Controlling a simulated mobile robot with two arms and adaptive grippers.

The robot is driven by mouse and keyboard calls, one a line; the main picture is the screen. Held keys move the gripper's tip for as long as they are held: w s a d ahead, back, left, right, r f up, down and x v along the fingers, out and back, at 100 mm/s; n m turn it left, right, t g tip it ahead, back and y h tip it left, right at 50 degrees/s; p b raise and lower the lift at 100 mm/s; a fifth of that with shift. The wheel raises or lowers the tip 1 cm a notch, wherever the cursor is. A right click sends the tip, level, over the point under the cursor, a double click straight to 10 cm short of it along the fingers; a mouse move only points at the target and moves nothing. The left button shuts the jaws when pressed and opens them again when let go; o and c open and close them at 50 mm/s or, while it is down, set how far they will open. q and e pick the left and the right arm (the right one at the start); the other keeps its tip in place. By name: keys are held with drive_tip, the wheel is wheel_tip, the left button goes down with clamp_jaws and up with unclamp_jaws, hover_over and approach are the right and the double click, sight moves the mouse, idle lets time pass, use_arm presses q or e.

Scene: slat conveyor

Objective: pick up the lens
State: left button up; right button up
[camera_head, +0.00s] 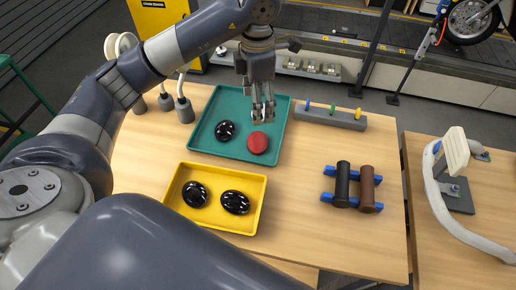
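A red round disc (257,142), which looks like a red lens, lies in the teal tray (202,133). A black glossy disc (225,131) lies to its left in the same tray. Two more black glossy discs, the left one (195,194) and the right one (235,202), lie in the yellow tray (211,220). My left gripper (263,115) points down just above and behind the red disc, with nothing visible in it. Its fingertips look close together; the gap is too small to judge. My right gripper is out of view.
A grey rack (335,119) with coloured pegs stands right of the teal tray. Black and brown cylinders (343,185) rest on blue holders further right. Grey-based posts (184,110) stand behind left. The wooden table (298,220) is clear between the trays and cylinders.

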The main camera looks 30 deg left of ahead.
use_arm(q)
wheel_tip(320, 180, down, 2)
drive_tip(key=b, duration=0.1)
drive_tip(key=p, duration=0.1)
hover_over(258, 140)
wheel_tip(258, 140, down, 6)
drive_tip(key=shift+w+a+r, duration=0.1)
drive_tip(key=shift+a, duration=0.05)
wheel_tip(258, 140, down, 4)
drive_tip(key=shift+f+p, duration=0.15)
drive_tip(key=shift+p, duration=1.05)
drive_tip(key=shift+f, duration=0.55)
drive_tip(key=c, duration=0.8)
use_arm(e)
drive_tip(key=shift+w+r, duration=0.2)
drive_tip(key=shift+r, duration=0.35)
